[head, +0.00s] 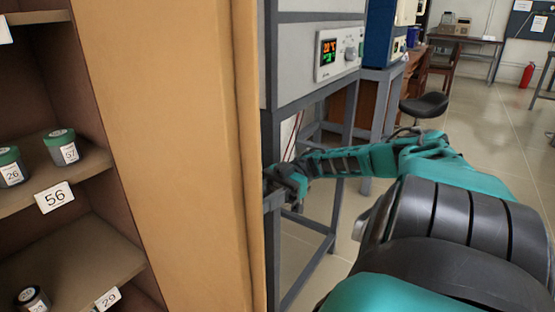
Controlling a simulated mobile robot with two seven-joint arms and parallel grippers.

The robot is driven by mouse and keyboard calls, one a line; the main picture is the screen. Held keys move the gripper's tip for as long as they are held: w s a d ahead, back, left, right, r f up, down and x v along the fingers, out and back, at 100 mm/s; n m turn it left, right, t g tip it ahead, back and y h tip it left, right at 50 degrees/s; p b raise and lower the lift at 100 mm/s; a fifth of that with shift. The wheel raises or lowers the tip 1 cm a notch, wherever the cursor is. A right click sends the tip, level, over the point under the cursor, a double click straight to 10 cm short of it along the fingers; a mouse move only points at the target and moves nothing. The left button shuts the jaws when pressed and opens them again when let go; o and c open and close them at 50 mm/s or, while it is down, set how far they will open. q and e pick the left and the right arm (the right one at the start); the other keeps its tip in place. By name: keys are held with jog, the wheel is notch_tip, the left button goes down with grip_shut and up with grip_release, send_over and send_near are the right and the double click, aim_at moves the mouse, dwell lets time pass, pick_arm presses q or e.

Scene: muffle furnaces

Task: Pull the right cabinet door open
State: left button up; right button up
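A tall tan wooden panel (170,130), which looks like the right cabinet door, stands upright just right of the open shelves in the head view. Its right edge is a narrow vertical strip. The shelves (75,170) beside it are exposed. My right arm reaches in from the right, and its gripper (272,188) is at the panel's right edge, about mid-height in the picture. The fingertips are partly hidden at that edge, so I cannot tell whether they touch or grip anything. No handle shows. My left gripper is not in view.
Small jars with green lids (61,147) stand on the shelf labelled 56. A furnace with a lit display (330,50) on a grey metal stand (345,120) is close behind my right gripper. A black stool (424,106) stands farther back, with open floor (470,110) to its right.

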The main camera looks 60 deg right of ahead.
pick_arm(q)
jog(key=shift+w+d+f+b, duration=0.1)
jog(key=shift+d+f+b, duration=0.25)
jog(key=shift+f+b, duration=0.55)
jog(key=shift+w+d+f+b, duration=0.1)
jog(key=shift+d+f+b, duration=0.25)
jog(key=shift+b, duration=1.05)
pick_arm(e)
jog(key=v, duration=0.7)
jog(key=shift+d, duration=0.4)
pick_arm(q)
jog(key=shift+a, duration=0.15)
